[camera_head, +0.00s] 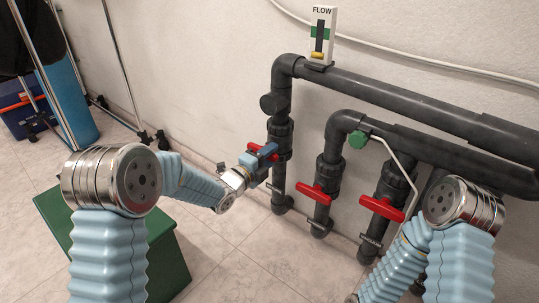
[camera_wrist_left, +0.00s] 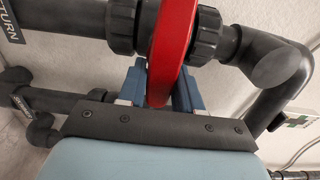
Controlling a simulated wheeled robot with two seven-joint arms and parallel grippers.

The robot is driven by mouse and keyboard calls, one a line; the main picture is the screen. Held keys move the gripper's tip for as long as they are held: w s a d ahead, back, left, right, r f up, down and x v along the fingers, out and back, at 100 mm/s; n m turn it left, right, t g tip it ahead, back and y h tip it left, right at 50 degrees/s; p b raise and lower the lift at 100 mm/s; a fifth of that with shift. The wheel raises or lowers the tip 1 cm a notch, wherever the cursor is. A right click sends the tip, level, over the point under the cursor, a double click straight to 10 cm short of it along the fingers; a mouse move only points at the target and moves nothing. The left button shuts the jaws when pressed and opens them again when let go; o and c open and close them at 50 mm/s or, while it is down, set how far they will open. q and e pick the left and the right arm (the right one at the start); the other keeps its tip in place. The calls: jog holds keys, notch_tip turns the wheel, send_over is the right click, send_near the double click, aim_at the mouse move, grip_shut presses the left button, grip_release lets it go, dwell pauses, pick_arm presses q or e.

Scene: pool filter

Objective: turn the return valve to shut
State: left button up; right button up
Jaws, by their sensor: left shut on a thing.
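The return valve's red handle (camera_wrist_left: 170,50) sits between the two blue fingers of my left gripper (camera_wrist_left: 158,88) in the left wrist view. The handle appears to lie across its dark grey pipe. A label on the pipe ends in "TURN" (camera_wrist_left: 10,22). In the head view my left gripper (camera_head: 262,153) is shut on this handle at the leftmost upright pipe (camera_head: 278,178); the fingers hide most of it. My right arm comes in at the lower right, with its gripper's fingers out of view.
Two more red handles, a middle one (camera_head: 314,194) and a right one (camera_head: 382,207), lie across neighbouring pipes. A flow gauge (camera_head: 321,35) stands on the upper pipe. A green box (camera_head: 170,265) stands on the floor at left. A blue cylinder (camera_head: 70,105) is farther back.

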pick_arm(q)
jog(key=shift+s+f, duration=0.1)
jog(key=shift+f, duration=0.1)
jog(key=o, duration=1)
jog(key=shift+r, duration=0.1)
jog(key=shift+c, duration=0.2)
jog(key=v, duration=1.3)
jog(key=shift+s+a+p, duration=0.25)
jog(key=shift+s+p, duration=0.05)
